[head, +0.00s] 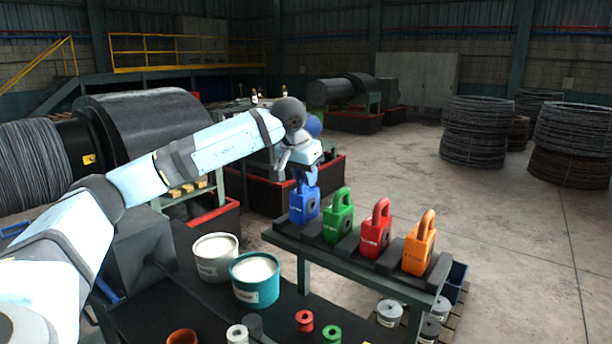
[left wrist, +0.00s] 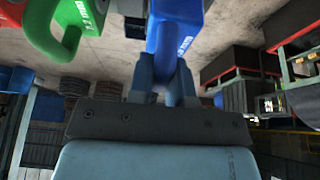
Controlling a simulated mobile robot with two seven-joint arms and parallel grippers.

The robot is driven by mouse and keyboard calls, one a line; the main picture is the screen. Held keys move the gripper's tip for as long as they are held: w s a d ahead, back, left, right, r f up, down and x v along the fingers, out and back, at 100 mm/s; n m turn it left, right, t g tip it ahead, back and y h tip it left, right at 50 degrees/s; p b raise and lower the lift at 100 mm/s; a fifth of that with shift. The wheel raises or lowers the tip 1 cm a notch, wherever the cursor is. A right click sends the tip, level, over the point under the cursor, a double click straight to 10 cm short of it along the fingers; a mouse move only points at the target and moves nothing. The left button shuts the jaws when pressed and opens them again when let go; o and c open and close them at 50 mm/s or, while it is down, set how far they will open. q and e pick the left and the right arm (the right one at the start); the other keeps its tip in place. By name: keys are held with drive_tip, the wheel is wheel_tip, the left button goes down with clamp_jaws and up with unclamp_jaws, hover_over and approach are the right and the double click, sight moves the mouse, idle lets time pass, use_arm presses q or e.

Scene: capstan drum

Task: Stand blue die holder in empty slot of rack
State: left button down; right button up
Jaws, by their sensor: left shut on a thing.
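The blue die holder (head: 304,205) is upright at the left end of the rack (head: 290,241), in line with the other holders. My left gripper (head: 305,178) is above it and shut on its handle. In the left wrist view the blue die holder (left wrist: 174,35) hangs between the two fingers of my left gripper (left wrist: 165,85). Whether its base rests fully in the slot I cannot tell. The green holder (head: 338,215), red holder (head: 376,228) and orange holder (head: 420,243) stand upright in the rack to its right. My right gripper is not in view.
A white bucket (head: 215,257) and a teal bucket (head: 255,281) stand on the dark bench in front of the rack. Wire coils (head: 474,132) stand on the floor behind, with open floor between.

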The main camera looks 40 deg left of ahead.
use_arm(q)
drive_tip(key=shift+f+b, duration=0.4)
drive_tip(key=shift+f, duration=0.3)
drive_tip(key=c, duration=1)
unclamp_jaws()
drive_tip(key=shift+r, duration=0.1)
drive_tip(key=o, duration=0.5)
drive_tip(key=shift+f, duration=0.2)
drive_tip(key=shift+r, duration=0.1)
drive_tip(key=shift+r+p, duration=2.4)
drive_tip(key=shift+r, duration=0.65)
drive_tip(key=shift+f, duration=0.1)
